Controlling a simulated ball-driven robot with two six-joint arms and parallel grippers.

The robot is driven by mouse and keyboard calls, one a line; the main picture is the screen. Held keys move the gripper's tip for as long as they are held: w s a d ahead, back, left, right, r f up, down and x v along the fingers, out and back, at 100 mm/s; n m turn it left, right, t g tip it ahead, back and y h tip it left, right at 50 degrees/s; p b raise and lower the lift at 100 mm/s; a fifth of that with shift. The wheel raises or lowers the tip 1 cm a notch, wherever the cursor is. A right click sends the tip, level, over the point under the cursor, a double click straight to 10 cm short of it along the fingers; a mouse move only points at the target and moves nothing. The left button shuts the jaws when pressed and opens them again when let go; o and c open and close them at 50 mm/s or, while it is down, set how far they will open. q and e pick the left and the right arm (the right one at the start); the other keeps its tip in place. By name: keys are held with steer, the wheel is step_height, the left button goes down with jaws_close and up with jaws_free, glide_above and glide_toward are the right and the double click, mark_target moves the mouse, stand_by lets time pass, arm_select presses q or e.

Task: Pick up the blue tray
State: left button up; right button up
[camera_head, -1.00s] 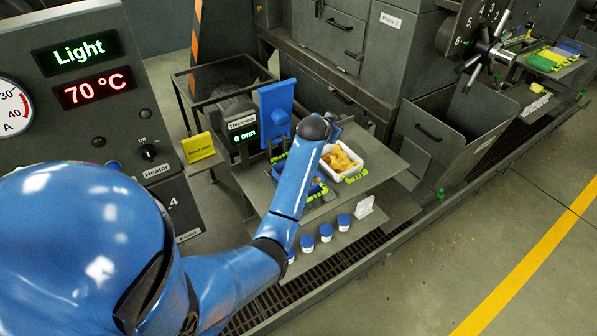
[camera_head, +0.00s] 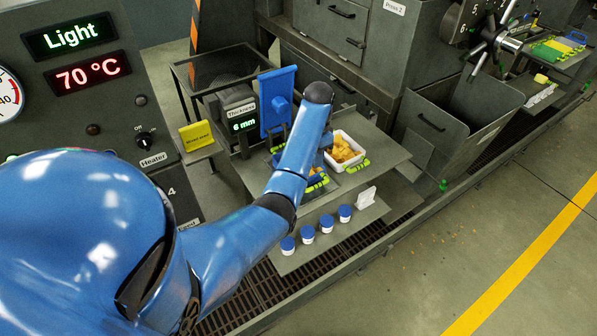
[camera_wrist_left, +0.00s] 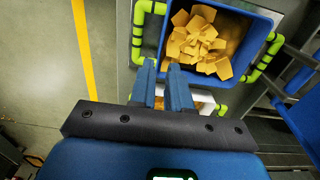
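The blue tray holds yellow-orange pieces. In the left wrist view its blue rim (camera_wrist_left: 263,38) fills the upper middle. In the head view the blue tray (camera_head: 313,181) shows only in part, behind my left forearm. My left gripper (camera_wrist_left: 161,66) has two blue fingers with a narrow gap between them. They are close to the tray's near left corner in the wrist view; I cannot tell whether they touch it. Nothing is seen held. In the head view the fingers are mostly hidden by the arm. My right gripper is in neither view.
A white tray (camera_head: 356,158) with similar pieces stands right of the blue one. Green brackets (camera_wrist_left: 137,30) flank the blue tray. Several blue-lidded jars (camera_head: 326,223) and a white holder (camera_head: 365,197) stand on the lower shelf. A blue upright panel (camera_head: 275,102) is behind.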

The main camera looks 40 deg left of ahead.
mark_target(313, 176)
arm_select(q)
step_height(313, 176, down, 3)
steer(key=shift+f, duration=0.1)
steer(key=shift+f+p, duration=0.3)
steer(key=shift+p, duration=0.2)
steer(key=f, duration=0.1)
steer(key=f+p, duration=0.1)
steer(key=f, duration=0.2)
steer(key=shift+s+a+p, duration=0.15)
steer(key=shift+s+p, duration=0.2)
steer(key=shift+f, duration=0.4)
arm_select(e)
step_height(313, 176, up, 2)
arm_select(q)
jaws_close()
